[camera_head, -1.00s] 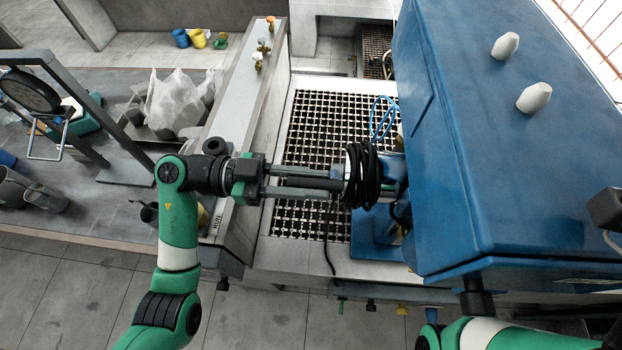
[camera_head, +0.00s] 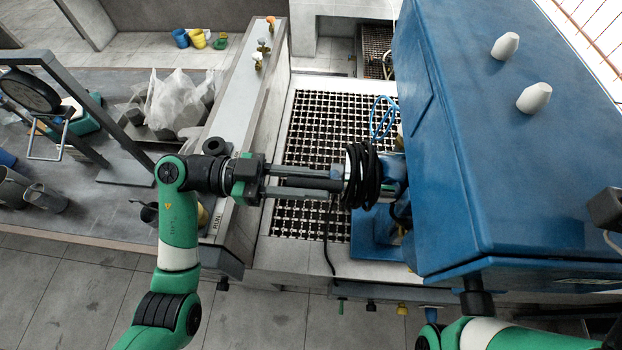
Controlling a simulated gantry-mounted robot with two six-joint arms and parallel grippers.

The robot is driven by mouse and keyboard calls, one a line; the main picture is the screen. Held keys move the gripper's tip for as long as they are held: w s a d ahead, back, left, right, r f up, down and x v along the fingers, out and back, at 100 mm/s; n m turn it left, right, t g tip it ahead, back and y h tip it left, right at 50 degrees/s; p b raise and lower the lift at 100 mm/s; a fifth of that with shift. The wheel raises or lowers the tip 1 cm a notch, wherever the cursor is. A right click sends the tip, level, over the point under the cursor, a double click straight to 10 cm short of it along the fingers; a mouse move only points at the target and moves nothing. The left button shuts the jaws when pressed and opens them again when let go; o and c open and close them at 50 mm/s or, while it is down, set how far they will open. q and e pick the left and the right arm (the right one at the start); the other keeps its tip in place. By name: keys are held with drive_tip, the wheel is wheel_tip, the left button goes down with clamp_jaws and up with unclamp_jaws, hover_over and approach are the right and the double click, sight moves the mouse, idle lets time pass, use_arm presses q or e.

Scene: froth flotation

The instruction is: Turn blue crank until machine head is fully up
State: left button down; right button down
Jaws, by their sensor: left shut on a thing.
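The blue machine head (camera_head: 470,130) is a large box at the right, with two white knobs on top. Its blue base and column (camera_head: 373,232) stand at the edge of a grated basin. My left gripper (camera_head: 325,184) reaches in from the left, pointing right. Its two fingers are closed around a dark bar, which seems to be the crank's handle, beside a coil of black cable (camera_head: 362,176). The rest of the crank is hidden behind the coil and fingers. My right arm shows at the lower right edge; its gripper is not clearly visible.
The metal grate (camera_head: 312,135) lies under my left gripper. A grey bench ledge (camera_head: 245,100) with small valves runs along its left. Blue and yellow cups (camera_head: 197,39) stand at the back.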

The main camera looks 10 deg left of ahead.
use_arm(q)
drive_tip(key=shift+s+f+m+p, duration=0.15)
drive_tip(key=shift+s+m+p, duration=0.05)
drive_tip(key=shift+m+p, duration=0.1)
drive_tip(key=s+f+m+p, duration=0.1)
drive_tip(key=f, duration=0.1)
drive_tip(key=s+f+m+p, duration=0.1)
drive_tip(key=shift+s+d+f, duration=0.2)
drive_tip(key=shift+s+f, duration=0.15)
